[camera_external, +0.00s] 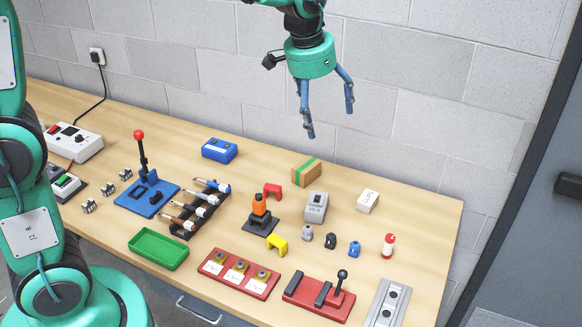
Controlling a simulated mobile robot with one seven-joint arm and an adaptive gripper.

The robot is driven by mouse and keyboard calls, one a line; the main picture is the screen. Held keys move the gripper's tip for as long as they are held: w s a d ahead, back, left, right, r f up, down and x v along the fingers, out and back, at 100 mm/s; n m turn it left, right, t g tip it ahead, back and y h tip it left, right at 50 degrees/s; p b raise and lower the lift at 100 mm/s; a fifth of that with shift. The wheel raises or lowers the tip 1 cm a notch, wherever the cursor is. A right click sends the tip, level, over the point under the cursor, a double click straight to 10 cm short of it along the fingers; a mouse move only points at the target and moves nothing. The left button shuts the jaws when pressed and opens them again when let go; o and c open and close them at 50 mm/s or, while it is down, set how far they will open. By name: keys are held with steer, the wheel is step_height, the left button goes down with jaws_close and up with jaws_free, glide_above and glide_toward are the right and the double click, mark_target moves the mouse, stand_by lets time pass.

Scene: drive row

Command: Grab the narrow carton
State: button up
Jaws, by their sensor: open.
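A brown cardboard carton (299,172) with a green stripe sits on the table near the wall. A smaller white carton (366,203) with dark lettering lies to its right. I cannot tell for certain which of the two is the narrow carton. My gripper (326,120) is open and empty, with blue fingers pointing down. It hangs above the back of the table, above the brown carton in the picture and apart from both cartons. Both cartons are in plain sight.
A grey box (315,208) stands between the cartons, nearer the front. A red bracket (272,190) and an orange-topped device (259,212) are left of it. Small connectors (330,241) and a red-white bottle (388,246) are in front. The block wall (420,110) is behind.

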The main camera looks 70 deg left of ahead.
steer(key=w+a+f+n+g+p, duration=0.1)
steer(key=w+a+f+p, duration=0.1)
steer(key=w+a+f, duration=0.55)
steer(key=n+g+p, duration=0.2)
steer(key=p, duration=0.1)
glide_above(310, 166)
step_height(310, 166, down, 21)
steer(key=shift+a+f+h, duration=0.15)
steer(key=shift+h, duration=0.25)
steer(key=shift+f, duration=0.1)
step_height(310, 166, down, 8)
steer(key=shift+f+p, duration=0.15)
steer(key=shift+p, duration=0.2)
steer(key=shift+f, duration=0.15)
steer(key=shift+s+f+p, duration=0.1)
steer(key=shift+f+p, duration=0.2)
steer(key=shift+f, duration=2.2)
